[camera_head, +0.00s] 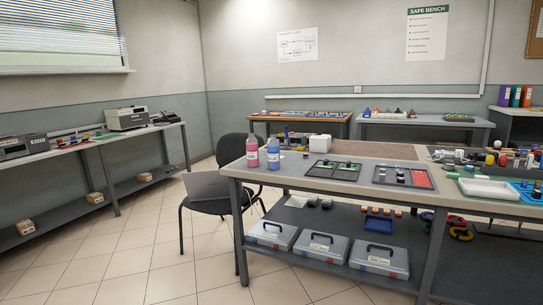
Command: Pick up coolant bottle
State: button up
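Two bottles stand upright near the left end of the middle workbench (318,181). One is a pink bottle (252,151) and the other is a blue bottle (273,154), just to its right. Either may be the coolant bottle; their labels are too small to read. The bench is some way off across the floor. My gripper does not show in the view.
A black chair (232,148) stands behind the bench's left end. Several toolboxes (320,246) sit on its lower shelf. A long side bench (60,152) runs along the left wall. The tiled floor (130,255) at the front left is clear.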

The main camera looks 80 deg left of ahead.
aim_at(273, 152)
jog(key=u, duration=2.3)
jog(key=i+j, duration=0.1)
jog(key=i+j+z, duration=0.55)
jog(key=j, duration=0.15)
jog(key=z, duration=4.95)
jog(key=l+u, duration=0.3)
jog(key=l, duration=0.35)
jog(key=i, duration=0.05)
